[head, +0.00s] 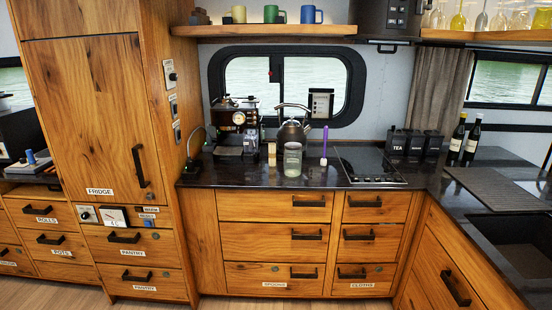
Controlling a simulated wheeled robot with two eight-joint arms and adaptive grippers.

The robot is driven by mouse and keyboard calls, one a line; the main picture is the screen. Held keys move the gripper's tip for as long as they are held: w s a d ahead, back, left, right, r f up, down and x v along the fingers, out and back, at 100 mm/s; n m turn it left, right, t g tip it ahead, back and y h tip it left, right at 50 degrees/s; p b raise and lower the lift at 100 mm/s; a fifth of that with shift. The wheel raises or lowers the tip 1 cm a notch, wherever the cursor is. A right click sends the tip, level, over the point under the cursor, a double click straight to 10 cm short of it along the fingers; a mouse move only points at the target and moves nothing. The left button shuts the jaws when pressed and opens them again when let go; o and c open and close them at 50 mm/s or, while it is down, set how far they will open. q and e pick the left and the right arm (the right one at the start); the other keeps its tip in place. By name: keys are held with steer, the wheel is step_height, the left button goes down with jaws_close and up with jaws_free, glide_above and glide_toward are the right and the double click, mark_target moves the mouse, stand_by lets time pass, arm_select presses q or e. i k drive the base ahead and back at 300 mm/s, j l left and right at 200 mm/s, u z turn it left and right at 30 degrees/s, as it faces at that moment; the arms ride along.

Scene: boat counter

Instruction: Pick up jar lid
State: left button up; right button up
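A pale, greenish jar (292,162) stands upright on the dark counter, near its front edge and in front of the kettle. A pale top (292,146) shows on the jar; it looks like the lid, but it is too small to tell for sure. Neither of my grippers is in view.
A small wooden block (271,156) stands left of the jar, and a purple-handled tool (324,144) stands right of it. The espresso machine (236,122), kettle (293,132) and cooktop (368,164) surround this spot. Bare counter (220,175) lies at the left front.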

mark_target(290, 146)
steer(key=i+j+z, duration=0.35)
steer(key=i, duration=0.15)
steer(key=i+j+z, duration=0.35)
steer(key=i, duration=0.15)
steer(key=i+j+z, duration=0.4)
steer(key=j, duration=0.1)
